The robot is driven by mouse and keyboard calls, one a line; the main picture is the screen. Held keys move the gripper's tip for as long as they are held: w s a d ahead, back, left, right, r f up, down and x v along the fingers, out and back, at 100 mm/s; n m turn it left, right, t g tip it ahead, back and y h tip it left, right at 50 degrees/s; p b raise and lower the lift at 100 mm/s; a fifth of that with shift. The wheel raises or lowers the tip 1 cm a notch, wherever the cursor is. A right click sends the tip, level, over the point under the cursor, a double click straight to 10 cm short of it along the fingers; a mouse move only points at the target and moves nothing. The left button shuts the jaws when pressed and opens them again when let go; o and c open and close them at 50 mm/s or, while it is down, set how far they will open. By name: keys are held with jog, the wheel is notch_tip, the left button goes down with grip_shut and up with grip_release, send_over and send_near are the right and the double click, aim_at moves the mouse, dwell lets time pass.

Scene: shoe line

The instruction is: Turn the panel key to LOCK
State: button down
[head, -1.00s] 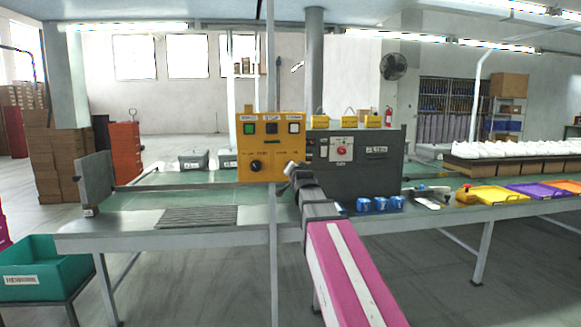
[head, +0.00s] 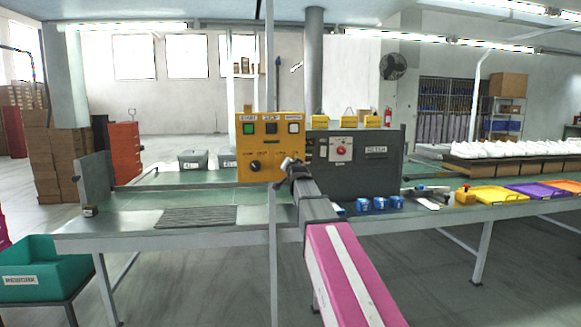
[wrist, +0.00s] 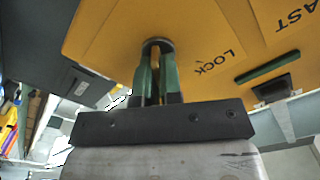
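The yellow control panel (head: 270,145) stands upright on the bench in the head view; its face also fills the upper part of the wrist view (wrist: 205,35). The word LOCK (wrist: 214,63) is printed on it, right of a dark round key switch (wrist: 157,43). My gripper (wrist: 157,58) has its two green fingers close together, with their tips at this switch and a narrow gap between them. The key itself is hidden at the fingertips, so I cannot tell whether they grip it. In the head view my gripper (head: 286,163) covers the panel's lower right corner.
A black selector knob (head: 255,166) and several buttons are on the panel's face. A dark grey box (head: 375,165) with a red switch stands right beside it. Blue cans (head: 380,203) stand in front of that box.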

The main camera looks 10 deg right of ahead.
jog(key=shift+n, duration=0.3)
jog(key=n, duration=0.6)
jog(key=shift+a, duration=0.25)
jog(key=n, duration=0.3)
jog(key=shift+a+n, duration=0.15)
jog(key=shift+n, duration=0.15)
jog(key=shift+a+n, duration=0.1)
jog(key=shift+n, duration=1.7)
jog(key=c, duration=1.3)
grip_release()
jog(key=shift+s, duration=0.15)
jog(key=s, duration=1)
jog(key=shift+s, duration=0.3)
